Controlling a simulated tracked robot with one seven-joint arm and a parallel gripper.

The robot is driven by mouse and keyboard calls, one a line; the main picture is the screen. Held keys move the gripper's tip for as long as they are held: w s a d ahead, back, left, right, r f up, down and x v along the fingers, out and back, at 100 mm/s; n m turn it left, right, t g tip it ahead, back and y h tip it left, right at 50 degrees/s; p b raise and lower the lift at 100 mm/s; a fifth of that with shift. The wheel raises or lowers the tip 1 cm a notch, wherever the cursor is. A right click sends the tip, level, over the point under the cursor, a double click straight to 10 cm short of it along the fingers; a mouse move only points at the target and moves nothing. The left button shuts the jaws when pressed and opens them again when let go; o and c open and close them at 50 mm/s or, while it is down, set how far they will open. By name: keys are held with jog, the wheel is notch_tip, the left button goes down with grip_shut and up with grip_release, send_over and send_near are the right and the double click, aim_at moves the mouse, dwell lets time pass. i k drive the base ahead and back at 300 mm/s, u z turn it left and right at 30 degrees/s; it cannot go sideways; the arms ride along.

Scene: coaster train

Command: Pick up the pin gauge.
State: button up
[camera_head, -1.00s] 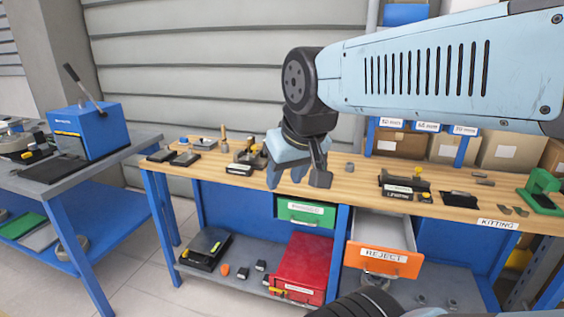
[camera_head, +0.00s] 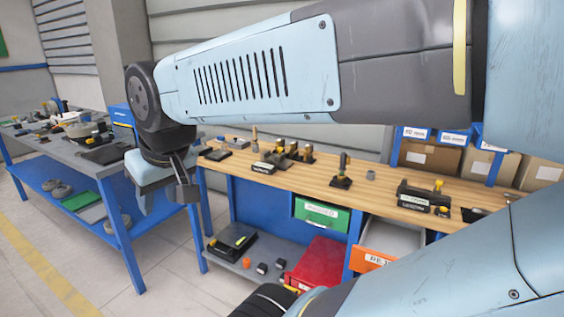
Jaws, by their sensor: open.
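My gripper (camera_head: 165,198) is open, with nothing seen between its fingers. It hangs in front of the left end of the wooden workbench (camera_head: 455,200), over the gap towards the grey table. No item is clearly marked as a pin gauge, so I cannot tell which one it is. On the bench, a black stand with brass-coloured pieces (camera_head: 285,155) is right of my gripper. A small upright tool on a black base (camera_head: 342,172) and a small grey cylinder (camera_head: 370,175) stand mid-bench. A black labelled block with a yellow knob (camera_head: 425,197) is further right.
A grey table with blue legs (camera_head: 122,160) stands at left, with several items on it. An open drawer with an orange front (camera_head: 366,259) and a green drawer (camera_head: 320,213) are below the bench. Cardboard boxes (camera_head: 430,157) stand behind. Floor is clear at lower left.

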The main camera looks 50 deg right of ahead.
aim_at(342, 168)
jog(key=u, duration=0.45)
jog(key=k, duration=1.45)
jog(key=z, duration=3.8)
jog(key=k, duration=0.1)
jog(key=u, duration=1.7)
jog(key=i, duration=1)
jog(key=u, duration=0.05)
